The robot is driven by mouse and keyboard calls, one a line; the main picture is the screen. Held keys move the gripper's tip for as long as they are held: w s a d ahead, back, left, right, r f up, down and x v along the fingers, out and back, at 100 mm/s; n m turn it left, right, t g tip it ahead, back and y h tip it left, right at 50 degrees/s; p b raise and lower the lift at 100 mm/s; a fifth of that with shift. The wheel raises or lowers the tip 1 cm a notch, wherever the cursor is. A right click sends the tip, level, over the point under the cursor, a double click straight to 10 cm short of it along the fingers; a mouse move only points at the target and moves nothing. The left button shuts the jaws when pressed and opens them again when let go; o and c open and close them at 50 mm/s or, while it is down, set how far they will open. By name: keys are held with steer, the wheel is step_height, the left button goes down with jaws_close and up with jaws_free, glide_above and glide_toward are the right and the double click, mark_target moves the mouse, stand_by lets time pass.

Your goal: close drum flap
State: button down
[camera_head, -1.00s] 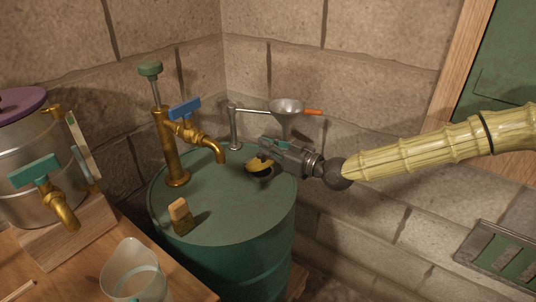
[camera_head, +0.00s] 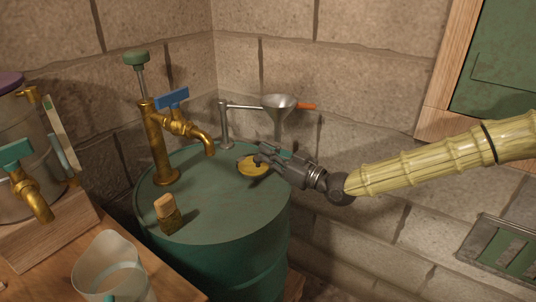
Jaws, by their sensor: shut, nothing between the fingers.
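The green drum (camera_head: 225,225) stands in the corner. Its round yellow flap (camera_head: 252,168) is on the drum's top and looks down flat or nearly flat over the opening; no dark hole shows clearly around it. My gripper (camera_head: 262,157) is shut and empty. Its fingertips are at the flap's upper right edge, over or against it; I cannot tell whether they touch. The fingers hide part of that edge.
A brass pump with a blue-handled tap (camera_head: 170,130) stands on the drum's left. A metal funnel (camera_head: 279,102) hangs on an arm behind my gripper. A beaker (camera_head: 113,268) stands on the wooden table.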

steer(key=shift+s+f, duration=0.1)
steer(key=shift+f, duration=0.25)
